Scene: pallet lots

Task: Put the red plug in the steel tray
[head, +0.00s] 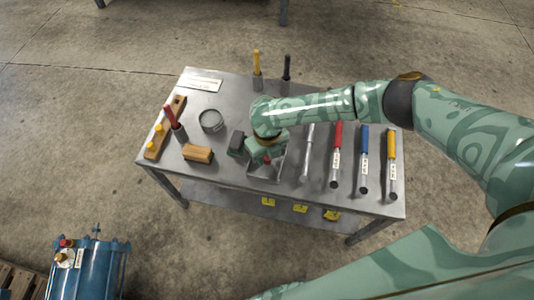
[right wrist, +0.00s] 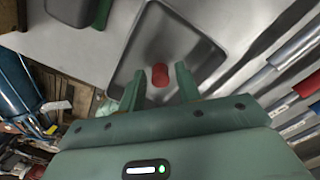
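The red plug (right wrist: 160,75) is a small red cylinder. It shows between and just beyond the fingertips of my right gripper (right wrist: 160,84), with a gap on each side. The gripper is open and points down at the steel tray (right wrist: 196,40), which lies behind the plug in this view. The plug appears to be inside the tray; whether it rests on the floor of it is hard to tell. In the head view the right gripper (head: 264,155) is over the tray (head: 262,176), with a bit of the red plug (head: 267,160) showing. My left gripper is out of view.
Handled tools with silver (head: 308,140), red (head: 337,140), blue (head: 364,145) and yellow (head: 391,150) grips lie to the right. A round tin (head: 211,121) and a wooden-backed brush (head: 198,154) are at the left.

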